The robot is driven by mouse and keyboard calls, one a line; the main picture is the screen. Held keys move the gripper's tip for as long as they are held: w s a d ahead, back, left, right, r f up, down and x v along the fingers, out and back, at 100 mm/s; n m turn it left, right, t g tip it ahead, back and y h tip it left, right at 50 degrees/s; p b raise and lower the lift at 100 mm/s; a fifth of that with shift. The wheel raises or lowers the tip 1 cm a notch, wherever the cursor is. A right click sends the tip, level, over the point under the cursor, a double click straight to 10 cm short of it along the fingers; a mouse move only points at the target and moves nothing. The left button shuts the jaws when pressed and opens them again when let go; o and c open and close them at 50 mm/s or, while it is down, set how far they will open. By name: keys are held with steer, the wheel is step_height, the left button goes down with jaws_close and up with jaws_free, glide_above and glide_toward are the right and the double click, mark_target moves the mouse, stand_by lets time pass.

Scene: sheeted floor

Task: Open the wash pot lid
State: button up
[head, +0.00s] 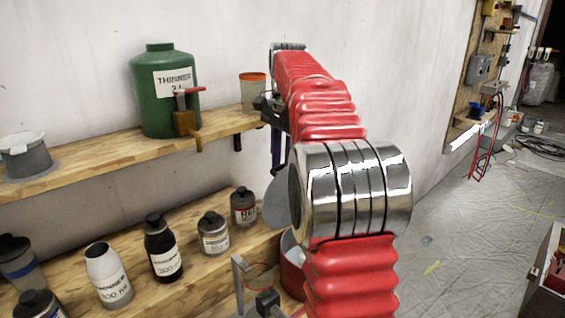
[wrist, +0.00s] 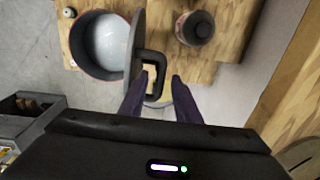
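The wash pot (head: 292,275) is red outside and stands at the shelf, partly hidden by my arm in the head view. In the wrist view the pot (wrist: 75,45) shows from above, its mouth uncovered and pale inside. The grey lid (wrist: 138,30) stands on edge at the pot's right rim; it also shows upright in the head view (head: 275,208). A black loop handle (wrist: 153,55) sticks out from the lid's right face. My gripper (wrist: 160,77) has its fingers apart, with the handle's outer bar between them and a gap to the right finger.
A dark-capped bottle (wrist: 195,28) stands right of the lid. Several bottles, including a white one (head: 108,275), line the lower shelf. A green thinner canister (head: 165,90) and an orange-lidded jar (head: 252,90) stand on the upper shelf. The sheeted floor (head: 460,240) is open at right.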

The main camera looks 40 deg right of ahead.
steer(key=shift+s+r, duration=0.2)
steer(key=shift+r, duration=3.45)
steer(key=shift+s, duration=0.1)
